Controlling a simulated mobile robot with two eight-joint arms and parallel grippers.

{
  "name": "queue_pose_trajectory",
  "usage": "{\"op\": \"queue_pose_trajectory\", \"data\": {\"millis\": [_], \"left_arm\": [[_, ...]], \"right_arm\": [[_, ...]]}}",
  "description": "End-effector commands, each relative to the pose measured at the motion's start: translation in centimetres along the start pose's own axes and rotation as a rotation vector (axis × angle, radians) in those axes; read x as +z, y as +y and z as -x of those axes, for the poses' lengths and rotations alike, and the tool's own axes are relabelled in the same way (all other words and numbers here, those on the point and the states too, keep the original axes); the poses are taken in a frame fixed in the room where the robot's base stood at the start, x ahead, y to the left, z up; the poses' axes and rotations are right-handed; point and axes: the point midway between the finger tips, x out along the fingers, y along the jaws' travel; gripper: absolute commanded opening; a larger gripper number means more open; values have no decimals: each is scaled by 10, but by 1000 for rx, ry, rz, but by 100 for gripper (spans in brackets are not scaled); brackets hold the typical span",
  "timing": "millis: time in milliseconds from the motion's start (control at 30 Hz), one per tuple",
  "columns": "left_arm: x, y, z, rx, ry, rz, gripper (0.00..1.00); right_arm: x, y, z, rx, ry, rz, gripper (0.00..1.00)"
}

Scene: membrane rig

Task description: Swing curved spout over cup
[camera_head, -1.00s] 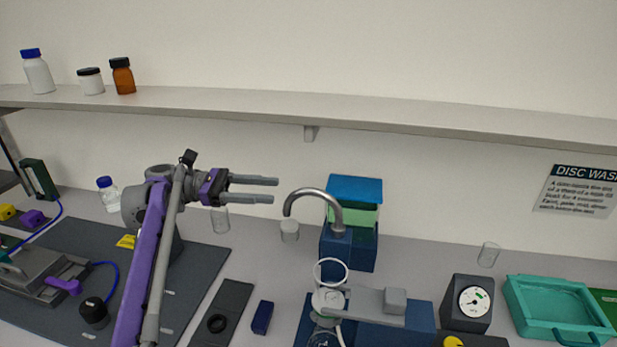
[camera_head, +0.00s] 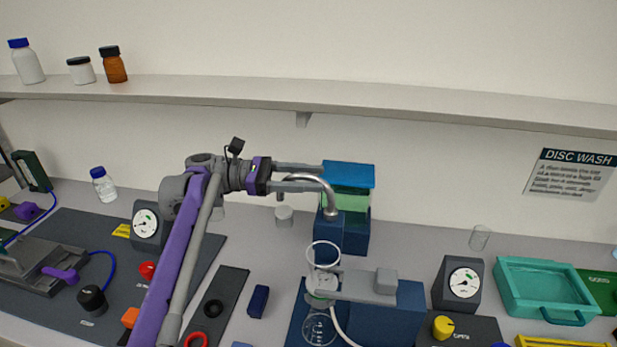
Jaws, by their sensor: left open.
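The curved grey spout (camera_head: 326,191) rises from a dark blue block (camera_head: 329,232) with a blue-topped green container behind it, and its free end points left. A small clear cup (camera_head: 284,216) stands below and near that free end. Whether the end is directly over the cup is hard to tell. My left gripper (camera_head: 320,178) comes in from the left and is open. Its two fingers lie at the spout's upper bend, one above and one below it in the picture. Contact cannot be told. My right gripper is not in view.
A gauge (camera_head: 463,284) and a teal tray (camera_head: 545,290) are to the right. Another clear cup (camera_head: 480,237) stands at the back right. A shelf (camera_head: 400,108) runs above.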

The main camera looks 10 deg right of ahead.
Motion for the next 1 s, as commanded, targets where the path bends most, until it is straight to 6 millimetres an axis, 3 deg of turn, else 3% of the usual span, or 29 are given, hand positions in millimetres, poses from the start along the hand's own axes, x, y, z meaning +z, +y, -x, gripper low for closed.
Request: {"op": "queue_pose_trajectory", "data": {"millis": [167, 433, 1000], "left_arm": [[0, 0, 0, 0, 0, 0, 48], [0, 1, 0, 3, -1, 0, 0], [2, 2, 1, 9, -4, -2, 0]], "right_arm": [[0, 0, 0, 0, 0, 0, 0], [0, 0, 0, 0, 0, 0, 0], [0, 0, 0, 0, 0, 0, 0]]}}
